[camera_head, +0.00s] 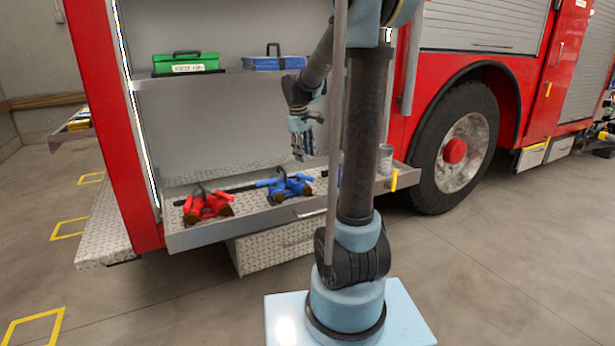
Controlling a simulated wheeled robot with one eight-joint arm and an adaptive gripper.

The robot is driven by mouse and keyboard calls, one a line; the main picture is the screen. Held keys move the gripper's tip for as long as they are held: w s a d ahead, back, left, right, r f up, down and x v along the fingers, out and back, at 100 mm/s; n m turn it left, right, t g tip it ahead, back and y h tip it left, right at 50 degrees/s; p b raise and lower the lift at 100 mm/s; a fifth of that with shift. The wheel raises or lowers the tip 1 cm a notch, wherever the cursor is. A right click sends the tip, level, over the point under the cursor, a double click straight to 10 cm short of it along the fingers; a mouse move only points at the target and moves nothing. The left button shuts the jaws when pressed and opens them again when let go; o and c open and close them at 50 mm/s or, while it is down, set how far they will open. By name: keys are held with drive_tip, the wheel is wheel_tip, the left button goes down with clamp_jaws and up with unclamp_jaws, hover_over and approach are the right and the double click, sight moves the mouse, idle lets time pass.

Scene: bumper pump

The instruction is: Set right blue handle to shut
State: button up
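A blue valve fitting (280,194) with blue handles sits on the pulled-out metal shelf of the red fire truck. Its right blue handle (303,177) sticks out to the right side of the fitting. The handle is small in the picture, and I cannot tell whether it is open or shut. My gripper (298,155) hangs from the arm, pointing down, above the blue fitting and apart from it. The fingers are too small to show whether they are open or shut. I see nothing held in them.
A red valve fitting (208,206) stands left of the blue one on the shelf (240,222). A green case (186,63) and a blue case (273,62) rest on the upper shelf. A grey canister (385,160) stands right of my arm.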

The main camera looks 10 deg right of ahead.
sight(308, 177)
drive_tip(key=f, duration=0.3)
drive_tip(key=d+f, duration=0.1)
drive_tip(key=f, duration=0.2)
drive_tip(key=w+f, duration=0.1)
drive_tip(key=f, duration=0.3)
drive_tip(key=shift+w+d, duration=0.1)
drive_tip(key=shift+d, duration=0.15)
clamp_jaws()
